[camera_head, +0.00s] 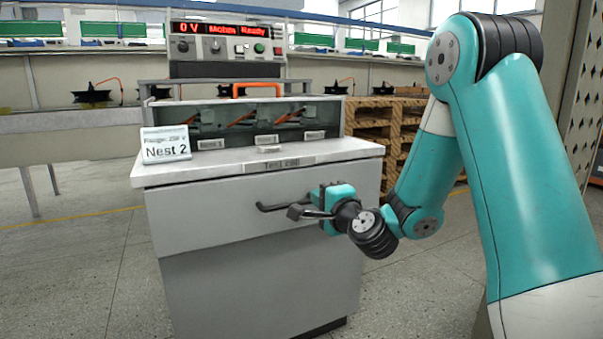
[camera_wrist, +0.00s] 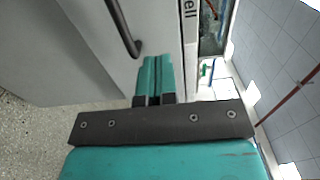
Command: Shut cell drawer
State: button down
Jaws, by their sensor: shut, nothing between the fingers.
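The cell drawer (camera_head: 215,205) is the wide grey front under the white top of the test-cell cabinet. It sits close below the top's edge; I cannot tell whether a small gap is left. Its dark bar handle (camera_head: 270,207) runs across the front, partly hidden by my gripper (camera_head: 323,194). In the wrist view the handle (camera_wrist: 124,28) is left of my gripper (camera_wrist: 153,62). The teal fingers are together with nothing between them. They point at the grey drawer front (camera_wrist: 95,60), beside the handle and not around it. Contact with the front cannot be made out.
The cabinet's white top (camera_head: 225,165) carries a "Nest 2" sign (camera_head: 166,144) and a glass-fronted box with several bays. Wooden pallets (camera_head: 372,120) stand behind right. The floor (camera_head: 70,275) left of the cabinet is clear.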

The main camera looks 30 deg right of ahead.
aim_at(297, 181)
jog(key=w+p, duration=0.7)
jog(key=shift+w+d+r+p, duration=0.2)
jog(key=shift+w+r+p, duration=0.05)
jog(key=shift+w+p, duration=0.15)
jog(key=shift+w+d+f+p, duration=0.1)
jog(key=shift+w+f+p, duration=0.15)
jog(key=shift+w+p, duration=0.6)
